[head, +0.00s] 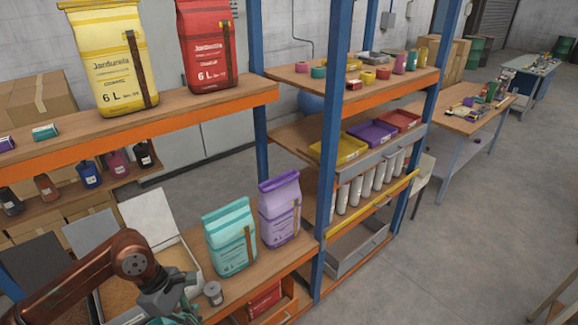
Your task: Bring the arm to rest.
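My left arm, brown and grey, comes in from the lower left of the head view and ends over the lower wooden shelf. My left gripper (168,308) is at the bottom edge, partly cut off, so its fingertips cannot be made out. Something teal shows beside it at the bottom edge; I cannot tell whether it is held. A small grey can (213,293) stands on the shelf just right of the gripper. My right gripper is not in view.
A teal sack (230,238) and a purple sack (280,210) stand upright on the lower shelf (262,262). A yellow sack (112,55) and a red sack (207,45) stand above. An open bin of brown grain (165,265) lies behind the arm. The floor at right is clear.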

